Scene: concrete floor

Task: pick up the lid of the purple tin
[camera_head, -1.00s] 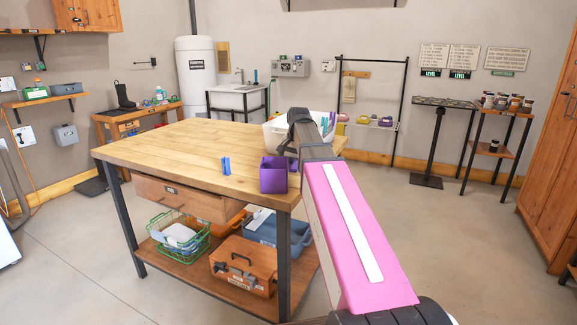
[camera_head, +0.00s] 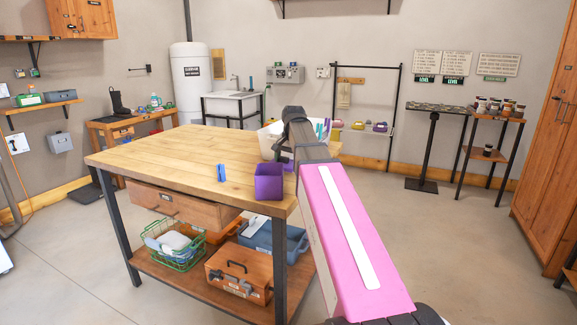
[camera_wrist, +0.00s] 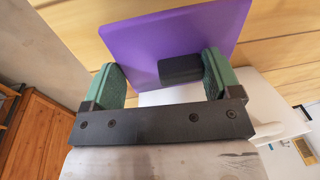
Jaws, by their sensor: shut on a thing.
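The purple tin (camera_head: 269,183) stands upright near the front right corner of the wooden workbench; its top looks open and dark inside. In the wrist view the flat purple lid (camera_wrist: 200,35), with a black block-like knob (camera_wrist: 180,69), lies between the green-padded fingers of my gripper (camera_wrist: 160,64). My gripper is shut on the lid; the knob sits close to the right finger, and the exact contact is hard to tell.
A small blue object (camera_head: 222,173) stands left of the tin on the workbench (camera_head: 165,155). A white bin (camera_head: 267,143) with several items stands behind my gripper. The left of the benchtop is clear. A green basket (camera_head: 175,248) and a wooden case (camera_head: 238,272) sit on the shelf below.

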